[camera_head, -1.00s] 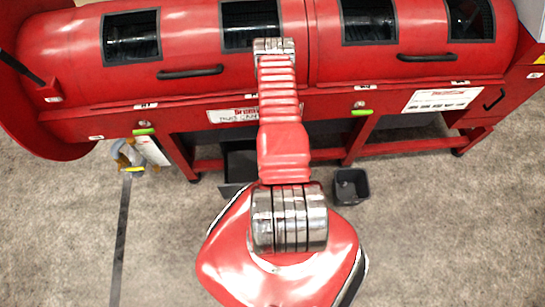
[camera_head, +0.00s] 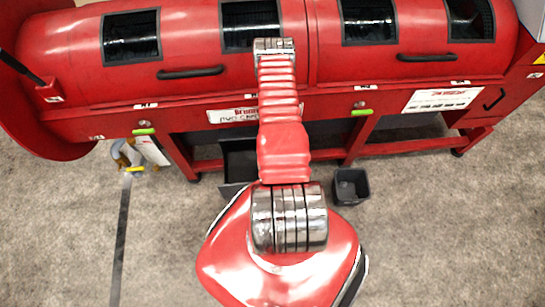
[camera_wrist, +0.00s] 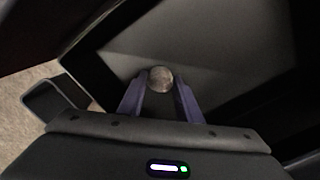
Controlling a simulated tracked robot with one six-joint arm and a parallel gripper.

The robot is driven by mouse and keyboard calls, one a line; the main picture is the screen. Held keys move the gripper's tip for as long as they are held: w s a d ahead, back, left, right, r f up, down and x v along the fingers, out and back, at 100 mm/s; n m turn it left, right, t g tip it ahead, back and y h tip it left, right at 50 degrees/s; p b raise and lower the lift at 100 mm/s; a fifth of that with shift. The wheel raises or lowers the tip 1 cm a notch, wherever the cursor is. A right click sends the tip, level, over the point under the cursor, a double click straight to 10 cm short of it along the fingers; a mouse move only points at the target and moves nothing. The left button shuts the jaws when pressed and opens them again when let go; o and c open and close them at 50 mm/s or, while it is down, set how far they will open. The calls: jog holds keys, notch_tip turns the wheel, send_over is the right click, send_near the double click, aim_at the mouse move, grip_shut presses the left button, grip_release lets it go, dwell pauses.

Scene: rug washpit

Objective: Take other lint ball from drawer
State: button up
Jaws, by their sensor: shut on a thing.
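A small round grey-brown lint ball (camera_wrist: 160,79) shows in the wrist view. My gripper (camera_wrist: 159,88) is shut on it, with the ball between the two purple fingertips. The ball is over the dark interior of the drawer (camera_wrist: 120,48), whose lighter rim edges show in the wrist view. In the head view the open drawer (camera_head: 238,165) sticks out low under the red machine, partly hidden by my arm. My gripper and the ball are hidden behind my arm there.
A small dark bin (camera_head: 351,187) stands on the floor right of the drawer; it also shows in the wrist view (camera_wrist: 52,98). The red machine (camera_head: 420,60) spans the back. A blue-and-white item (camera_head: 128,153) stands at left.

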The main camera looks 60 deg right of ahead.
notch_tip(320, 180, up, 10)
dwell(0.7)
jog(key=shift+r, duration=0.1)
dwell(0.5)
